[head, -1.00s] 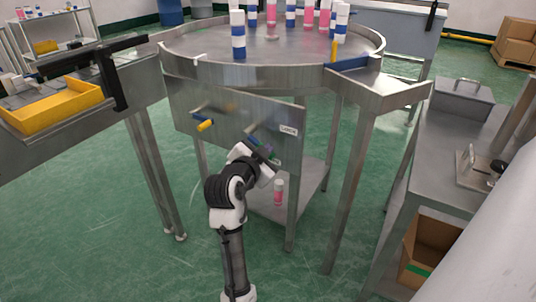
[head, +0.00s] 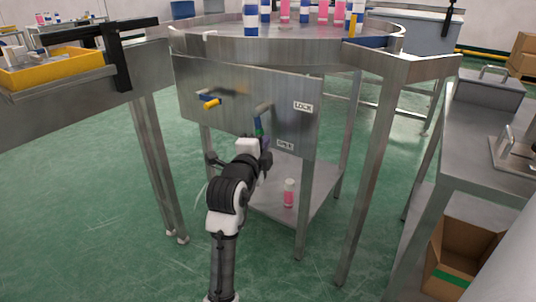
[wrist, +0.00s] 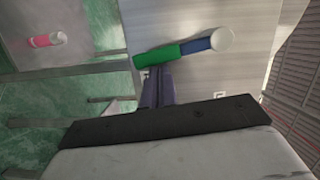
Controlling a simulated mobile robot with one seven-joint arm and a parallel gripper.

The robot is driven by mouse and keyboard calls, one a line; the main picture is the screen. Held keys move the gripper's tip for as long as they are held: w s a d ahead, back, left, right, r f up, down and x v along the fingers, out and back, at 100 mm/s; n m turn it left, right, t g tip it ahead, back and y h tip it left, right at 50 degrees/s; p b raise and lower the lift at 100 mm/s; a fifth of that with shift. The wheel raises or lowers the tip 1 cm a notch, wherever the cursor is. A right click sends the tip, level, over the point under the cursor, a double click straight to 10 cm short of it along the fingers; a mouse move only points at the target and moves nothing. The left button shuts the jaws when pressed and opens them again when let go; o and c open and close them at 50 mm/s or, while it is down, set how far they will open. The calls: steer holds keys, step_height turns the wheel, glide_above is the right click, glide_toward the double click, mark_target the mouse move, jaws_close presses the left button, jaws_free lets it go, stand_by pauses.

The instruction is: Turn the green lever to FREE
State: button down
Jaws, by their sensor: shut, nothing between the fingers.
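The green lever (head: 259,126) is on the upright metal panel, with a blue section next to its green grip. It hangs roughly downward from its pivot. The LOCK label (head: 303,106) is up and right of it; a second label (head: 285,145), too small to read surely, is below right. In the wrist view the green grip (wrist: 158,55) lies across the tips of my gripper (wrist: 155,72), with the blue part and a pale round end to the right. My gripper (head: 265,145) is shut with nothing between its fingers, and its tips are at or against the grip's lower side.
A yellow-handled lever (head: 211,103) is left on the same panel (head: 225,85). A pink bottle (head: 289,193) stands on the shelf below. The round table (head: 235,47) with several bottles is above.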

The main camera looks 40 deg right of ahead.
steer(key=shift+w+a+f+m+b, duration=0.25)
steer(key=shift+w+m+b, duration=0.25)
steer(key=shift+m+b, duration=0.35)
stand_by(0.3)
